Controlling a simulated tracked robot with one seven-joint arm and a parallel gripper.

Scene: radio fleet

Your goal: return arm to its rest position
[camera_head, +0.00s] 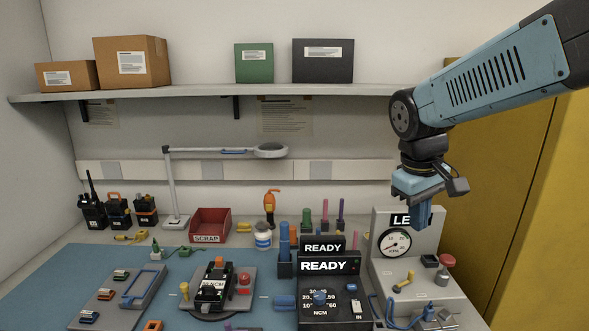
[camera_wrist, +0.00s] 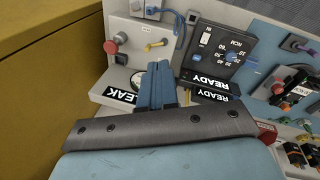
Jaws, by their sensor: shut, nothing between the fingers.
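My arm reaches in from the upper right of the head view, with my gripper (camera_head: 422,217) pointing down in front of the leak tester (camera_head: 437,262) and its dial gauge. The gripper is shut with nothing between the fingers. In the wrist view my gripper's blue fingers (camera_wrist: 158,88) lie together, in line with the leak tester's gauge and near its LEAK label (camera_wrist: 120,95). Part of the LEAK label is hidden behind the gripper in the head view. I cannot tell the exact gap between the fingertips and the tester.
A yellow cabinet (camera_head: 533,180) stands close on the right. The black READY unit (camera_head: 328,290) is left of the leak tester. A shelf (camera_head: 220,92) with boxes runs along the back wall. A red SCRAP bin (camera_head: 210,225) and a lamp (camera_head: 171,190) stand at the back of the bench.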

